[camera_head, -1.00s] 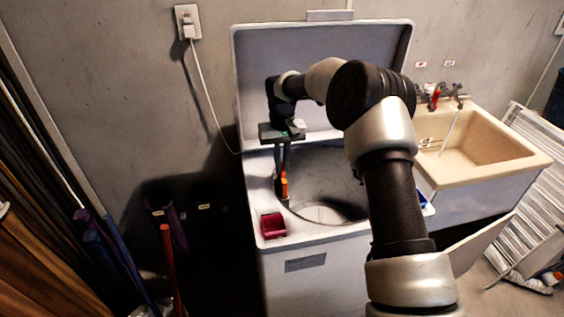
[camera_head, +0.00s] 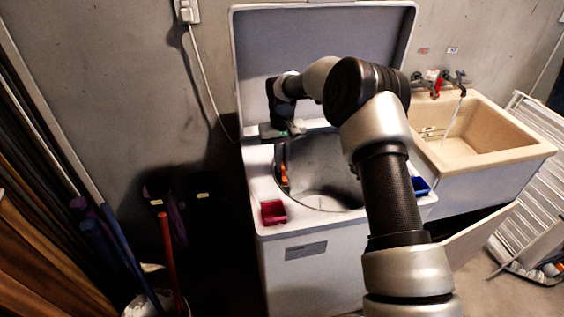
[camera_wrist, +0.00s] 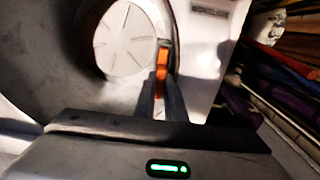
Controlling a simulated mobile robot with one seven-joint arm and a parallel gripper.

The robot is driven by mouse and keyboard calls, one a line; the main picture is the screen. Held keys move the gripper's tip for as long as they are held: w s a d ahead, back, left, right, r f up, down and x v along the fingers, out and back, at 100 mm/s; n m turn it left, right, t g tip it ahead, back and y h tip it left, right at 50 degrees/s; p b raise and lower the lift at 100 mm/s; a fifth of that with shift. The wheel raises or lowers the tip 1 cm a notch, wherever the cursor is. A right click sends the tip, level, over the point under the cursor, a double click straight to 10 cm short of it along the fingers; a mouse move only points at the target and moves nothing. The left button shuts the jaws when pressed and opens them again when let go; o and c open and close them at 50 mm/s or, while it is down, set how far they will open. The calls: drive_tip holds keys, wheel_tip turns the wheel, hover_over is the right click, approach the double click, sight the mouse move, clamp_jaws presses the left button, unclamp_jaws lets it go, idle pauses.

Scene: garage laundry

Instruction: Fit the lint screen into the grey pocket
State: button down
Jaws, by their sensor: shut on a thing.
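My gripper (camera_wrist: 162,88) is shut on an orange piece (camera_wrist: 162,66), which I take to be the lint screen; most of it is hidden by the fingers. In the head view my gripper (camera_head: 282,162) points down at the left inner edge of the washer's round opening, with the orange piece (camera_head: 284,174) between the fingers. The washer tub (camera_head: 325,172) is open below, and its pale round bottom (camera_wrist: 122,38) shows in the wrist view. I cannot make out the grey pocket; whether the piece touches the tub wall cannot be told.
A red tray (camera_head: 273,212) sits on the washer's front left rim, and a blue tray (camera_head: 421,186) on its right rim. The raised lid (camera_head: 320,50) stands behind my gripper. A beige sink (camera_head: 480,135) is at the right. Long-handled tools (camera_head: 110,240) stand at the left.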

drive_tip(key=c, duration=1.7)
unclamp_jaws()
drive_tip(key=shift+c, duration=0.2)
wheel_tip(320, 180, up, 18)
drive_tip(key=p, duration=0.1)
drive_tip(key=shift+f, duration=0.25)
